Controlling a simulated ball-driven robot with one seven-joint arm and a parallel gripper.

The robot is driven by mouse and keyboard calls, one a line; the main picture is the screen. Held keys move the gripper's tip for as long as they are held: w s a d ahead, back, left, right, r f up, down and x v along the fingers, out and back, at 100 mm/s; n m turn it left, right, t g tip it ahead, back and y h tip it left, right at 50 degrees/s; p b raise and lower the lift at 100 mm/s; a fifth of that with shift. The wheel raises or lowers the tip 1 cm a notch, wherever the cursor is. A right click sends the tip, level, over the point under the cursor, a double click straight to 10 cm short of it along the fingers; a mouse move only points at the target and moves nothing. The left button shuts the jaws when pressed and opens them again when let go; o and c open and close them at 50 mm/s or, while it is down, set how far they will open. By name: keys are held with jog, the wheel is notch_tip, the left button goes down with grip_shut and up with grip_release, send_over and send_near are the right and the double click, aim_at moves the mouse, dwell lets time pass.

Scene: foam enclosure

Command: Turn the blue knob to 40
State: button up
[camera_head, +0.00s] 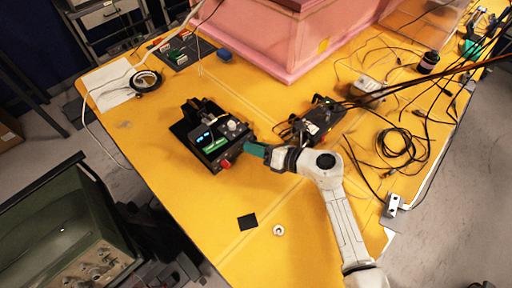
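A black box-shaped device (205,150) with small lit blue displays, a green part and several small knobs stands on the yellow table. A pale round knob (232,125) is on its top, and a red part (225,164) is at its front corner. I cannot make out a blue knob for certain, nor any scale marks or a setting. My gripper (250,148) reaches in from the right, its teal fingertips close to the device's right side. I cannot tell whether they touch it, or whether they are open or shut.
A black square (247,221) and a white ring (279,230) lie there. A dark gadget (318,120) and tangled black cables (405,150) are to the right. A pink foam block (270,40) stands behind.

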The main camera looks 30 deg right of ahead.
jog(key=o, duration=0.3)
jog(key=shift+o, duration=0.2)
jog(key=shift+a, duration=0.1)
jog(key=b+v, duration=0.1)
jog(key=v, duration=1)
jog(key=shift+w+b, duration=0.1)
jog(key=shift+b, duration=0.25)
